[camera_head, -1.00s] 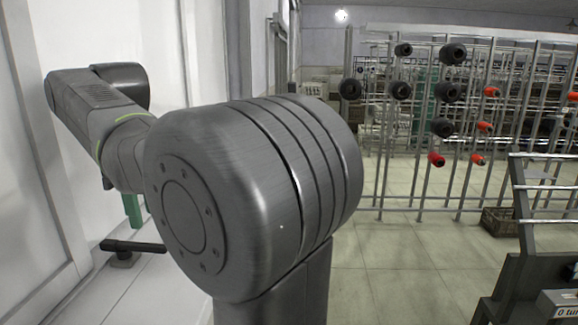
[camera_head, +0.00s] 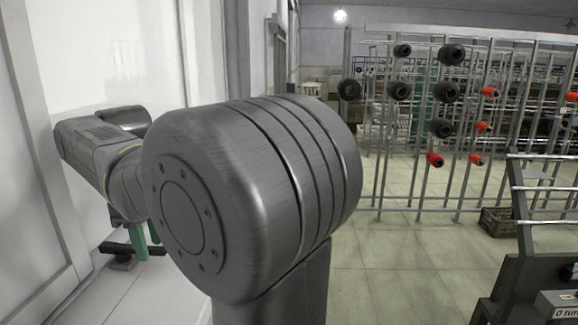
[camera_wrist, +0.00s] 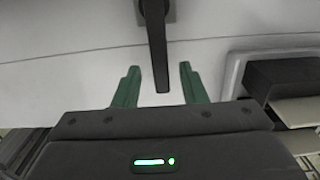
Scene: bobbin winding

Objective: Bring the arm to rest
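My arm's large grey joint hides part of the scene.
A rack (camera_head: 420,205) with black and red bobbins stands at the right. A brown crate (camera_head: 497,221) sits on the floor by it. A dark machine frame (camera_head: 515,275) is at the lower right. A white wall panel (camera_head: 90,60) is close on the left. The floor between is clear.

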